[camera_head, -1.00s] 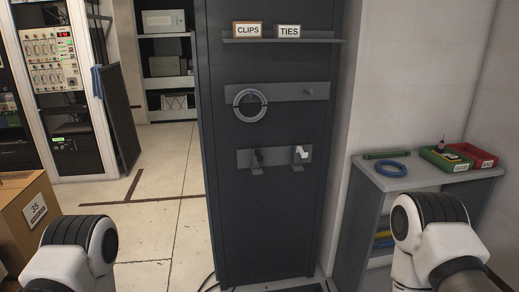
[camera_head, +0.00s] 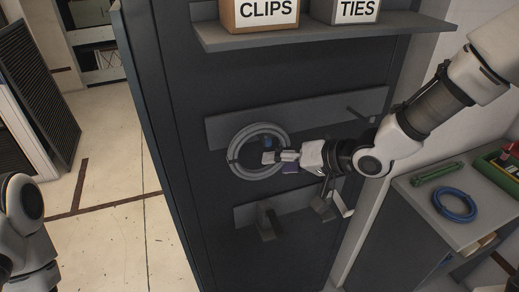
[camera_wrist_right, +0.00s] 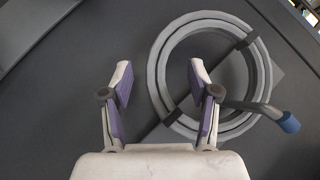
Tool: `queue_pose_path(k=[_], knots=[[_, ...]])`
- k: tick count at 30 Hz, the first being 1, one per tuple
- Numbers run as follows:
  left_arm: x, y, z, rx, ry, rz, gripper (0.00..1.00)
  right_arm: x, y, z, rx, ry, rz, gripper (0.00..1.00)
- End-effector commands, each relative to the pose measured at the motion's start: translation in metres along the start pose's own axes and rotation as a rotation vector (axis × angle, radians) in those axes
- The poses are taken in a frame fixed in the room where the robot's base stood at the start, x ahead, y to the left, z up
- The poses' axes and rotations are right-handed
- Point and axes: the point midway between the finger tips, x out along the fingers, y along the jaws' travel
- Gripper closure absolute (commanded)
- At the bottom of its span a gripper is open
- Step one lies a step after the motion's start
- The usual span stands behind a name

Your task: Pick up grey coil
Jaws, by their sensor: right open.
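The grey coil (camera_head: 236,138) hangs on a peg on the dark rack panel in the head view, bound with dark ties. It also shows in the right wrist view (camera_wrist_right: 157,75), with the blue-tipped peg (camera_wrist_right: 288,122) passing through its ring. My right gripper (camera_head: 272,156) is in front of the coil's ring in the head view, hiding part of its right side. In the right wrist view the gripper (camera_wrist_right: 160,75) is open, its two purple-padded fingers apart around the coil's left side; contact cannot be told. Of my left arm only a link shows at lower left; its gripper is out of view.
A shelf (camera_head: 320,38) above carries a CLIPS box (camera_head: 262,12) and a TIES box (camera_head: 352,10). Another peg (camera_head: 358,114) is to the right and hooks (camera_head: 268,222) are below. A side shelf at right holds a blue coil (camera_head: 455,204) and a green item (camera_head: 437,172).

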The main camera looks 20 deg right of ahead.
Motion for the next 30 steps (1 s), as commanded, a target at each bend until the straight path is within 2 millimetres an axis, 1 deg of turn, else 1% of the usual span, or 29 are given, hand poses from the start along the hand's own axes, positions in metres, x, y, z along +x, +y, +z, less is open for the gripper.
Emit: queue_pose_path(k=[1,4,6,11,12,14,15,16,26,30], knots=[[-0.003,0.0,0.0,0.0,0.0,0.0,0.6,0.009,0.0,0.001,-0.003,-0.005,0.005,0.39],[-0.003,0.0,0.0,0.0,0.0,0.0,0.6,0.022,0.0,0.001,-0.003,-0.002,0.004,0.39],[-0.003,0.0,0.0,0.0,0.001,0.0,0.6,0.025,0.0,0.001,-0.001,0.0,0.001,0.39],[-0.003,0.0,-0.001,0.0,0.001,0.0,0.6,0.025,0.0,0.0,0.0,0.001,0.001,0.39],[-0.003,0.0,-0.001,0.0,0.002,0.0,0.6,0.025,0.0,0.0,0.0,0.001,0.001,0.54],[-0.003,0.0,-0.001,0.0,0.002,0.0,0.6,0.025,0.0,0.0,0.0,0.001,0.001,0.75],[-0.003,0.0,-0.001,0.0,0.002,0.0,0.6,0.025,0.0,0.0,0.0,0.001,0.001,0.89],[-0.003,0.0,-0.001,0.0,0.002,0.0,0.6,0.025,0.0,0.001,0.0,0.001,0.001,1.0],[-0.003,0.0,-0.001,0.0,0.002,0.0,0.6,0.025,0.0,0.001,-0.001,-0.001,0.002,1.0],[-0.009,0.0,-0.001,0.0,0.002,0.0,0.6,0.022,-0.002,-0.002,0.0,-0.001,0.004,1.0]])
